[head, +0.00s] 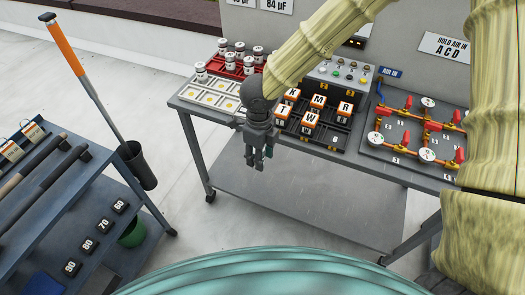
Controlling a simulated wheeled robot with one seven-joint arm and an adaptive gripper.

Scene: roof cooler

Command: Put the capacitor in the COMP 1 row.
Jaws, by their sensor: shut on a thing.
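My gripper (255,164) hangs pointing down in front of the near edge of the table, above the lower shelf. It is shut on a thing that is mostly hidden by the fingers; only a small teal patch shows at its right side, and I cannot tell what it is. Several silver-white capacitors (239,46) stand in a red tray (227,67) at the back left of the table. One more capacitor (201,72) stands at the tray's front left corner. In front lies a pale tray (186,90) with rows of yellow-centred places; its row labels are too small to read.
Lettered orange-and-white blocks (311,118) stand in a dark rack (328,138) right of my gripper. A button box (340,77) is behind them. A valve board (400,152) fills the right side. A dark cart (60,205) with tools stands at left.

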